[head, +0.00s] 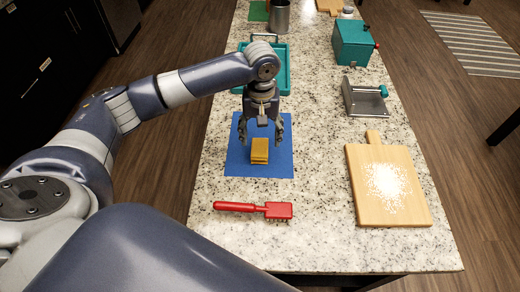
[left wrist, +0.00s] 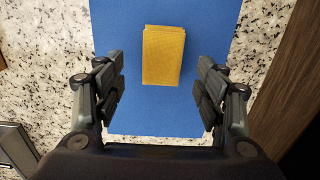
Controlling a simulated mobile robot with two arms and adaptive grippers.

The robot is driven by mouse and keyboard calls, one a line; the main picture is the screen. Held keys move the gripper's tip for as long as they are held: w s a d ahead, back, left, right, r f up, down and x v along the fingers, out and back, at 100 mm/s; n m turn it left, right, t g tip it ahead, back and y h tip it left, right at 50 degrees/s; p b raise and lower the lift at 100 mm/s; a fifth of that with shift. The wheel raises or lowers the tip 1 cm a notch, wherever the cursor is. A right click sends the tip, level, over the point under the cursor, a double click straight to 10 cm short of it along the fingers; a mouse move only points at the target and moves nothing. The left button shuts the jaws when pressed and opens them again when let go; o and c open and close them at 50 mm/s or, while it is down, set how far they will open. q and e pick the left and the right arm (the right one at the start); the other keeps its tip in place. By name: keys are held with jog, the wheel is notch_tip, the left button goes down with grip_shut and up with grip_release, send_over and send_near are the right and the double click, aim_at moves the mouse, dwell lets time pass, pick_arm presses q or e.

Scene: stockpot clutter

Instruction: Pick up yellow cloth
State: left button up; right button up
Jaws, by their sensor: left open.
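The yellow cloth (head: 260,151) is a small folded stack lying on a blue mat (head: 240,164) on the speckled counter. In the left wrist view the cloth (left wrist: 163,56) lies ahead of and between the fingers, on the blue mat (left wrist: 215,14). My left gripper (head: 261,140) is open and empty, pointing down above the mat, close to the cloth. In the left wrist view my left gripper (left wrist: 163,88) has its two fingers wide apart, one to each side of the cloth, with no visible contact. My right gripper is not in view.
A red brush-like tool (head: 255,209) lies in front of the mat. A wooden board (head: 362,205) with white powder is at the right. A teal tray (head: 283,74) stands behind the mat, a metal device (head: 363,98) and teal box (head: 352,44) farther right.

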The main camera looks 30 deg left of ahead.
aim_at(259, 147)
pick_arm(q)
jog(key=f, duration=0.4)
jog(key=shift+s+f, duration=0.15)
jog(key=shift+s, duration=0.15)
jog(key=shift+w+f, duration=0.1)
jog(key=shift+f, duration=0.4)
jog(key=c, duration=1.2)
